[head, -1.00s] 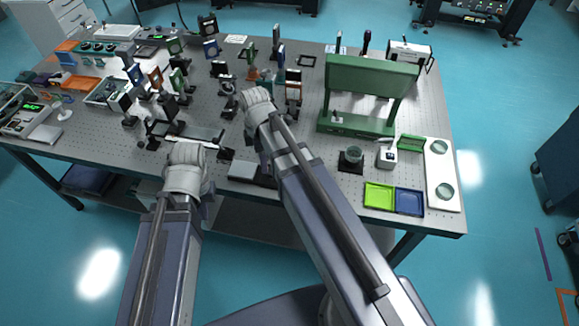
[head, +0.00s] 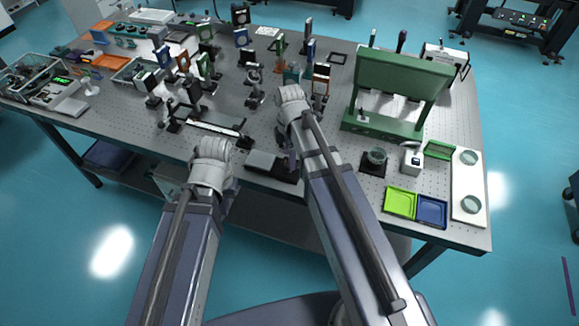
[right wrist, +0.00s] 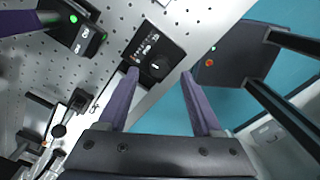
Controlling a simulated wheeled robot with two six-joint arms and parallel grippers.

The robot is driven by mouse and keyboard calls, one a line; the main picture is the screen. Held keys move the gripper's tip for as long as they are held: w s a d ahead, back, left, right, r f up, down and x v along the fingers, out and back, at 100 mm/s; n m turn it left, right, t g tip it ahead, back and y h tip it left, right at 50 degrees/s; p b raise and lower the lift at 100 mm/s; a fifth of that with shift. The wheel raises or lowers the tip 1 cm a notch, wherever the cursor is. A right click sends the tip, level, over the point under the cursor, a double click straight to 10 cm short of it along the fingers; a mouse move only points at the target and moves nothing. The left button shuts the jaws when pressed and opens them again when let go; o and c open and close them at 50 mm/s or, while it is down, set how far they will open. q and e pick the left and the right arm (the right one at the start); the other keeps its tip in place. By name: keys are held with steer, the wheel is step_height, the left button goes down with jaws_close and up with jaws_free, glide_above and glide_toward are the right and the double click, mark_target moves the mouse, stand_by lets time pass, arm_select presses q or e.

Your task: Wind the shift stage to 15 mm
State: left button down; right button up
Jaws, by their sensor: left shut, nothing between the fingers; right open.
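I cannot tell for certain which part is the shift stage. A flat dark box (head: 285,172) lies near the table's front edge, partly behind my right arm. In the right wrist view a black box with a round knob and white markings (right wrist: 155,63) sits at the table edge, ahead of the open fingers of my right gripper (right wrist: 160,75). Nothing is between those fingers.
Several optic mounts on posts crowd the table (head: 330,110) behind and left of my arms. A green frame (head: 400,75) stands to the right, with a green tray (head: 400,203) and a blue tray (head: 432,211) in front. A green-lit black device (right wrist: 85,38) shows in the wrist view.

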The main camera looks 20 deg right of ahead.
steer(key=shift+f+b, duration=1.1)
steer(key=shift+f, duration=0.5)
arm_select(q)
step_height(320, 180, down, 3)
steer(key=shift+f, duration=0.1)
arm_select(e)
jaws_close()
